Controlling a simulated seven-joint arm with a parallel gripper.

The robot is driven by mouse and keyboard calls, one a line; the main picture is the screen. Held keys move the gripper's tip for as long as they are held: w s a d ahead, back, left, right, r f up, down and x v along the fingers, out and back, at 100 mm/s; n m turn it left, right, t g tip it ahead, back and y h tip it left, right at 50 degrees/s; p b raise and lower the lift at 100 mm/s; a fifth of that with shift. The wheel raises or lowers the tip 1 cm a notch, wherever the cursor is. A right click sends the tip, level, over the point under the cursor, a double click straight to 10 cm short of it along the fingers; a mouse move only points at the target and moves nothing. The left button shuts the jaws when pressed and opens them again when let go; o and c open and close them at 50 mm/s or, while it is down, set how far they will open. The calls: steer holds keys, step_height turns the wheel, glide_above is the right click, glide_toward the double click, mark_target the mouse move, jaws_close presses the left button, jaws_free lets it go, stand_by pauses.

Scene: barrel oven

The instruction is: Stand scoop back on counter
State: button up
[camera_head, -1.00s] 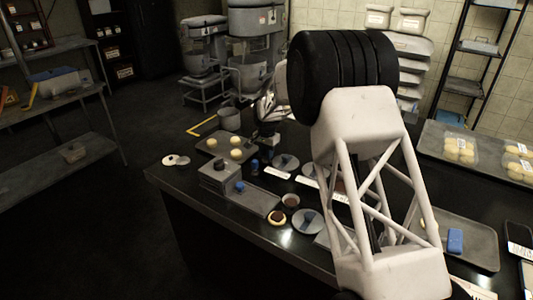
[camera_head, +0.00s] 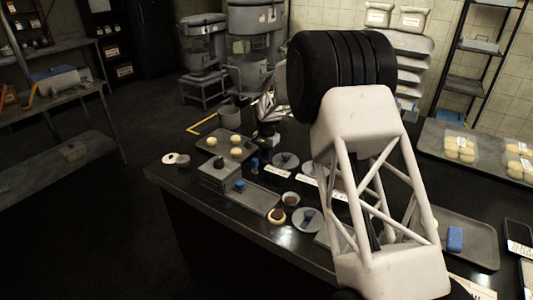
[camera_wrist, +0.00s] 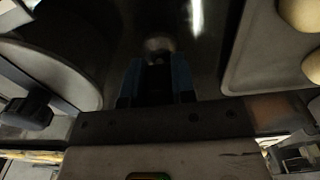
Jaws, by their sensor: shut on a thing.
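My gripper (camera_wrist: 156,84) is shut on the scoop (camera_wrist: 158,46), seen between the blue fingers in the wrist view. Its rounded grey end shows just past the fingertips, over dark counter; the rest is dark and mostly hidden. In the head view, my gripper (camera_head: 268,138) is low over the far part of the black counter (camera_head: 190,183), to the right of a tray of dough balls. The scoop cannot be made out clearly there, and whether it touches the counter cannot be told.
The dough-ball tray (camera_head: 211,145) lies left of my gripper. A grey box (camera_head: 219,176), a small bowl (camera_head: 291,199) and round plates (camera_head: 286,161) stand nearer. A metal pot (camera_head: 229,117) is behind. My arm hides part of the counter.

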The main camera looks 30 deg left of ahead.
steer(key=o, duration=1)
steer(key=shift+c, duration=0.2)
steer(key=shift+r, duration=0.1)
steer(key=shift+r, duration=3.85)
steer(key=shift+d, duration=0.1)
